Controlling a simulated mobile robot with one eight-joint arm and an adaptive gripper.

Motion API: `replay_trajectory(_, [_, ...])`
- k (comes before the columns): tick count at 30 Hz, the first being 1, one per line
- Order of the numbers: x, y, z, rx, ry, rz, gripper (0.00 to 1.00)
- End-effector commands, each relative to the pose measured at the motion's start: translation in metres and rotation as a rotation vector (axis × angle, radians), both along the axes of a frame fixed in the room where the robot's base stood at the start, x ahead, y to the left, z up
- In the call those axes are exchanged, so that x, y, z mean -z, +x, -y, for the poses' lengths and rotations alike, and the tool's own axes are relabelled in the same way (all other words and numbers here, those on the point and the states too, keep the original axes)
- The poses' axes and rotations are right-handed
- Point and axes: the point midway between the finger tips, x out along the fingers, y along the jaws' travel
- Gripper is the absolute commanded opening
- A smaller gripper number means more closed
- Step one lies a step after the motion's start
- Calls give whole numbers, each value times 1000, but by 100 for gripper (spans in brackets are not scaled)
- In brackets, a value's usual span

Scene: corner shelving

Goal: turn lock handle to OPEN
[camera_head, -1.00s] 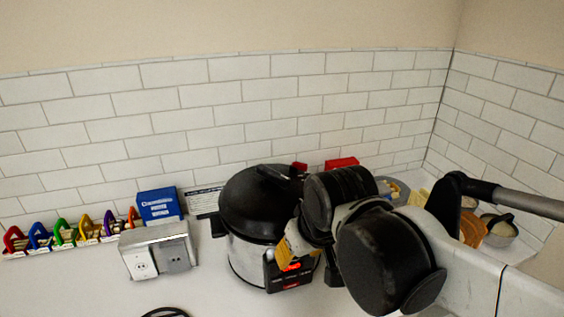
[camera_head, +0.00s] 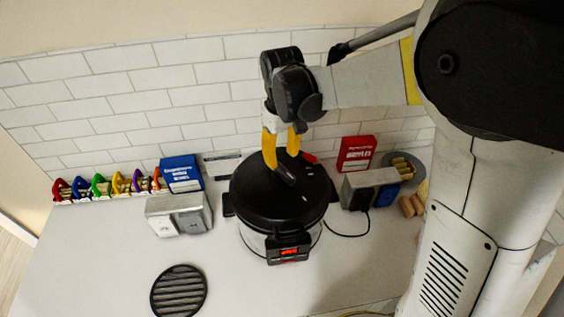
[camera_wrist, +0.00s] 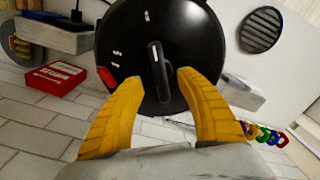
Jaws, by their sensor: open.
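A round cooker with a black lid (camera_head: 258,190) and silver body stands on the counter, a lit red display (camera_head: 289,251) on its front. A black bar handle (camera_head: 285,173) sits on top of the lid; it also shows in the wrist view (camera_wrist: 157,62). Small white marks lie on the lid around it, too small to read. A red piece (camera_head: 310,158) sits at the lid's rim. My gripper (camera_head: 281,160) has yellow fingers and is open above the lid. In the wrist view its fingertips (camera_wrist: 158,78) are on either side of the handle, with gaps visible.
A grey outlet box (camera_head: 165,207) and blue box (camera_head: 181,173) stand left of the cooker. A red box (camera_head: 357,153), another outlet box (camera_head: 368,180) and a bowl (camera_head: 412,170) stand right. A black trivet (camera_head: 179,291) lies in front. The tiled wall is close behind.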

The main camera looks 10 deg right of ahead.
Motion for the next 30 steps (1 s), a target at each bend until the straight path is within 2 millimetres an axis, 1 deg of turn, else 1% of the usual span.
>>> replay_trajectory(1, [11,0,0,1,0,0,43])
replay_trajectory(3, [25,1,0,1,1,1,43])
replay_trajectory(6, [42,0,0,1,1,1,43])
replay_trajectory(9, [54,0,0,1,1,1,43])
replay_trajectory(14, [63,0,0,1,1,1,43])
replay_trajectory(21, [63,0,0,1,1,1,43])
replay_trajectory(22, [63,0,0,2,1,1,39])
replay_trajectory(23, [63,0,0,2,1,1,30])
replay_trajectory(24, [63,0,0,2,1,1,18])
replay_trajectory(26, [63,0,0,2,1,1,0])
replay_trajectory(30, [63,0,0,2,1,1,0])
